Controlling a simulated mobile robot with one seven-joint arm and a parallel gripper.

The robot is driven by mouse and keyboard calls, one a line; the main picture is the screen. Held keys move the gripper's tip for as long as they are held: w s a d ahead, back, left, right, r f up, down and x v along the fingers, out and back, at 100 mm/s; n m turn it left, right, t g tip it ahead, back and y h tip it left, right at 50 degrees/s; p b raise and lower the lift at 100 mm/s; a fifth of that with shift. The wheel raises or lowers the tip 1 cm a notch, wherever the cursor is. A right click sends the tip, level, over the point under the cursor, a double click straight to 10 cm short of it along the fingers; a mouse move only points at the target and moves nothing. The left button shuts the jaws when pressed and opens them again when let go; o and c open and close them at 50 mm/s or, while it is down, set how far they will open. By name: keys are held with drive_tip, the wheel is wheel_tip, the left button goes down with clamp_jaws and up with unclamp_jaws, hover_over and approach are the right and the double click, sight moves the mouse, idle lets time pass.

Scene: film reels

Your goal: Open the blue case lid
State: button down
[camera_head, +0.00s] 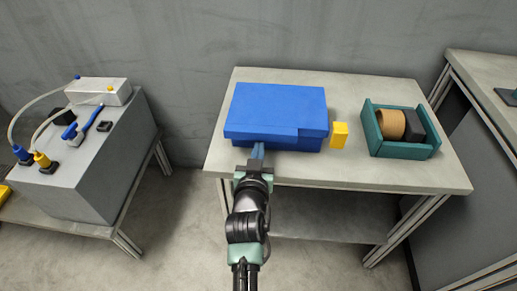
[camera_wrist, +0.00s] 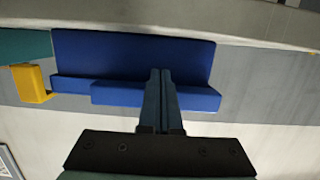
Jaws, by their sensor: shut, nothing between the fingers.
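The blue case (camera_head: 277,112) sits on the light grey table, with its lid down. A lip (camera_head: 268,132) runs along the front of the lid. My gripper (camera_head: 258,149) is shut and empty at the front side of the case, near the lip. In the wrist view the case (camera_wrist: 130,58) fills the upper middle, upside down. My shut fingers (camera_wrist: 160,78) overlap its front there. I cannot tell whether the fingertips touch the case.
A yellow block (camera_head: 339,135) stands just right of the case. A teal tray (camera_head: 400,151) holding a tan roll (camera_head: 390,125) and a dark block is farther right. A grey unit (camera_head: 90,165) with cables stands on a separate table at left. The front table strip (camera_head: 350,176) is clear.

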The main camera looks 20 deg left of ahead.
sight(259, 127)
drive_tip(key=shift+s, duration=0.2)
drive_tip(key=shift+w+a+r+p, duration=0.1)
drive_tip(key=shift+w+r+p, duration=0.15)
drive_tip(key=shift+r+p, duration=0.65)
drive_tip(key=shift+w+a+r+p, duration=0.1)
drive_tip(key=shift+w+r+p, duration=0.35)
drive_tip(key=shift+r, duration=0.8)
drive_tip(key=shift+w+r+p, duration=0.1)
drive_tip(key=shift+r+p, duration=0.8)
drive_tip(key=shift+r, duration=0.15)
drive_tip(key=shift+w+a+r+p, duration=0.1)
drive_tip(key=shift+w+r+p, duration=0.15)
drive_tip(key=shift+w+r, duration=0.3)
drive_tip(key=shift+w+a+r+p, duration=0.2)
drive_tip(key=shift+w+r, duration=0.1)
drive_tip(key=shift+r, duration=0.45)
drive_tip(key=shift+w+a+r+p, duration=0.1)
drive_tip(key=shift+w+r+p, duration=0.15)
drive_tip(key=shift+w+r, duration=0.3)
drive_tip(key=shift+r, duration=0.2)
